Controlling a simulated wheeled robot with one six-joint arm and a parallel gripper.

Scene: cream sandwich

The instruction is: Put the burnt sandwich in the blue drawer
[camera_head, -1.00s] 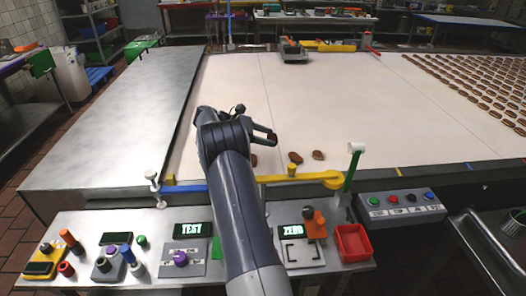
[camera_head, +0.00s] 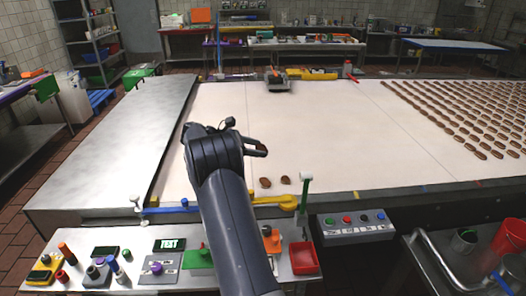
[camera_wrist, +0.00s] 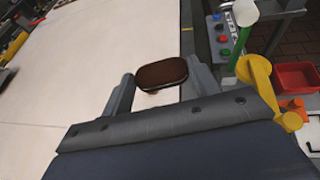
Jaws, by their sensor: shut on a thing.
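My gripper (camera_head: 258,150) is above the white belt near its front edge. In the wrist view, my gripper (camera_wrist: 155,80) is shut on a dark brown oval sandwich (camera_wrist: 162,72), with a thin pale layer at its lower edge. The sandwich is raised between the two fingers. In the head view the hand mostly hides it. Two more brown sandwiches (camera_head: 275,181) lie on the belt just right of my arm. I cannot make out a blue drawer in either view.
Rows of sandwiches (camera_head: 450,105) cover the belt's right side. A yellow lever (camera_head: 280,201), a green post (camera_head: 304,195), a red tray (camera_head: 303,258) and a button box (camera_head: 355,226) line the front. A bare metal table (camera_head: 120,150) is at left. The middle belt is clear.

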